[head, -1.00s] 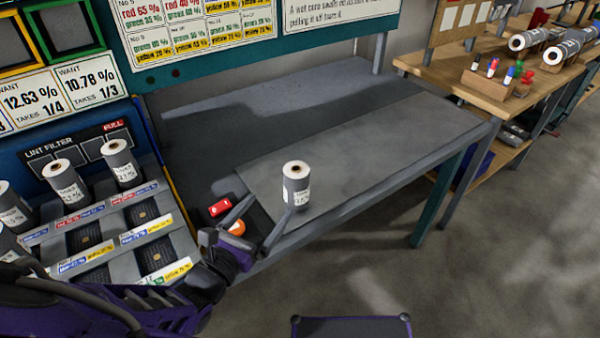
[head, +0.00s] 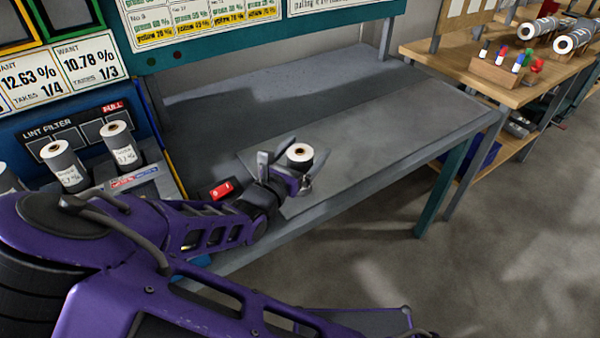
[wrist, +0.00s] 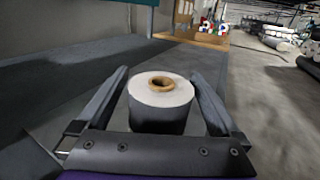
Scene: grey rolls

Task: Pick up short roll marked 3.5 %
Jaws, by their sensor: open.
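A short grey roll (head: 300,153) with a white top and a brown core stands upright on the grey bench top. Its label cannot be read in these views. My gripper (head: 287,165) is at the roll, low over the bench near its front edge. In the wrist view the roll (wrist: 160,104) stands between the two open fingers of my gripper (wrist: 162,90). The roll's lower part is hidden by the gripper body.
Several similar rolls (head: 117,143) stand in the lint filter rack at left. A red item (head: 221,190) lies on the bench beside my arm. The grey bench (head: 400,125) is clear behind and right of the roll. A wooden table (head: 470,62) with rolls and markers stands at right.

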